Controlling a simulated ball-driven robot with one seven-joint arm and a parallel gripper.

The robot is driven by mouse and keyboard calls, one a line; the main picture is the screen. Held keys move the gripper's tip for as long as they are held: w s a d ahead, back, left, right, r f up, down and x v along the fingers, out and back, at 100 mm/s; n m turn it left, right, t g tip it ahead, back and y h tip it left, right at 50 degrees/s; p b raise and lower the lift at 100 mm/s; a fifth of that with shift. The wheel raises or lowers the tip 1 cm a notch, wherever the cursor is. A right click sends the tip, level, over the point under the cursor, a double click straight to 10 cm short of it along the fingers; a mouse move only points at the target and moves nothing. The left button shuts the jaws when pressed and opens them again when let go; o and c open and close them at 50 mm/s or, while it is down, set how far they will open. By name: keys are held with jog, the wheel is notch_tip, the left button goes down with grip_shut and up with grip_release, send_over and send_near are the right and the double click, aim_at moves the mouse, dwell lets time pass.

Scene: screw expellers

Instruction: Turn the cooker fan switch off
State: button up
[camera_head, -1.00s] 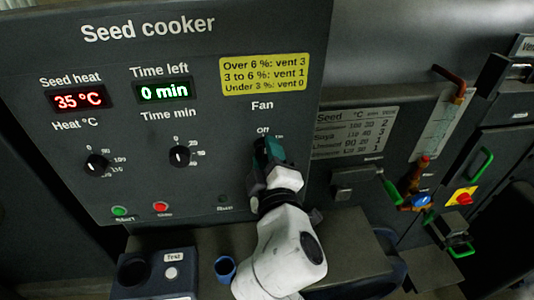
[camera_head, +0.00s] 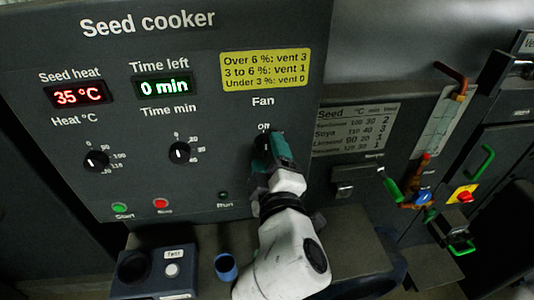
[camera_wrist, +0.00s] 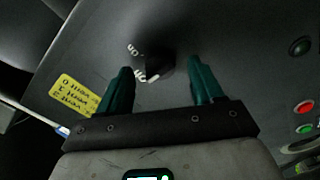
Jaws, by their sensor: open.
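The fan switch is a dark knob on the Seed cooker panel, under the "Fan" and "Off" labels. In the head view my gripper (camera_head: 268,143) is right at it and hides most of it. In the wrist view the knob (camera_wrist: 158,62) lies between and just beyond the two teal fingertips of my gripper (camera_wrist: 160,66). The fingers are apart, with a gap visible on each side of the knob. White label letters show beside the knob. I cannot tell which way the switch points, nor whether a finger touches it.
The panel also carries the heat knob (camera_head: 96,160), the time knob (camera_head: 180,152), a green start button (camera_head: 119,208) and a red button (camera_head: 161,203). Below stand a dark test box (camera_head: 150,270) and a blue cup (camera_head: 226,267). Levers and valves are at the right.

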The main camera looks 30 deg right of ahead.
jog(key=b+v, duration=0.2)
jog(key=v, duration=0.7)
jog(key=shift+s, duration=0.15)
jog(key=shift+a, duration=0.1)
